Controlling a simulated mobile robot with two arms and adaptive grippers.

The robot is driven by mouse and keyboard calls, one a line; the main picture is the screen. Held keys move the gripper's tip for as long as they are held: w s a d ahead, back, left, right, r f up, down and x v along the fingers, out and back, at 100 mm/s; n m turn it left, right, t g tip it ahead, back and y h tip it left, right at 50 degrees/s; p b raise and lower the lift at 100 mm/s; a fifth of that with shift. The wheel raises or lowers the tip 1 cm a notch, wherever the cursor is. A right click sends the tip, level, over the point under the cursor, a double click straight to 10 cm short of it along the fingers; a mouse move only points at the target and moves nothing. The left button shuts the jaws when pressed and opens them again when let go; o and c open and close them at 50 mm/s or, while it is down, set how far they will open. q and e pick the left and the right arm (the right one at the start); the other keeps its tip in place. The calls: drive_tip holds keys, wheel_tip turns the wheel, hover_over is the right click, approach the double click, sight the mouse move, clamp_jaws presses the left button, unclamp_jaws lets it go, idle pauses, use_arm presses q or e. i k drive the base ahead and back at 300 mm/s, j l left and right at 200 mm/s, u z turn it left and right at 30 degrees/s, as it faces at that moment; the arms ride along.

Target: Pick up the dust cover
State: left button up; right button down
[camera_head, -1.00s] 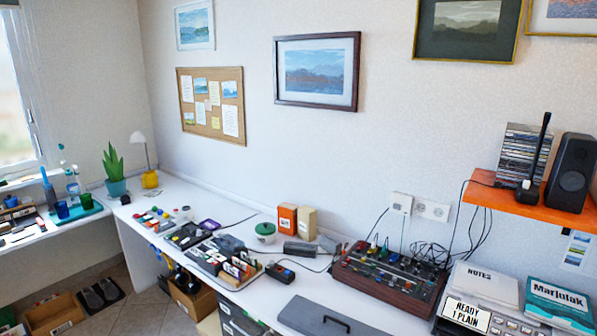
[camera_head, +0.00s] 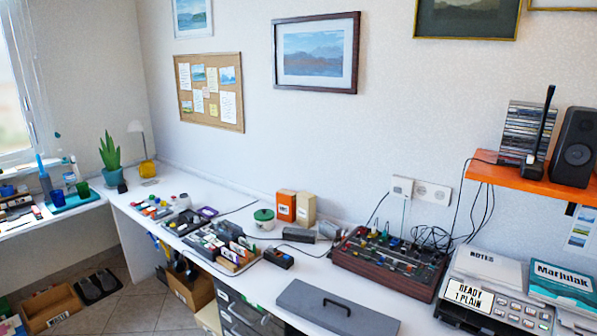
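A flat grey cover with a dark handle (camera_head: 318,316), which looks like the dust cover, lies on the white worktop at the bottom middle of the head view. Its handle is on top, near its centre. It sits just in front of the dark red mixer box with knobs and cables, apart from it. Neither of my grippers is in the head view, so their state does not show.
The mixer (camera_head: 385,266) stands behind the cover. A printer (camera_head: 500,290) with a "READY 1 PLAIN" sign is to the right. A small black device (camera_head: 279,258) and card rack (camera_head: 235,258) are left. An orange shelf (camera_head: 520,183) juts out above right.

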sight(338, 315)
drive_tip(key=i+j, duration=0.2)
drive_tip(key=i+j+z, duration=0.15)
drive_tip(key=z, duration=0.25)
drive_tip(key=i+j+z, duration=0.1)
drive_tip(key=z, duration=0.3)
drive_tip(key=i+j+z, duration=0.1)
drive_tip(key=j+z, duration=0.15)
drive_tip(key=z, duration=0.15)
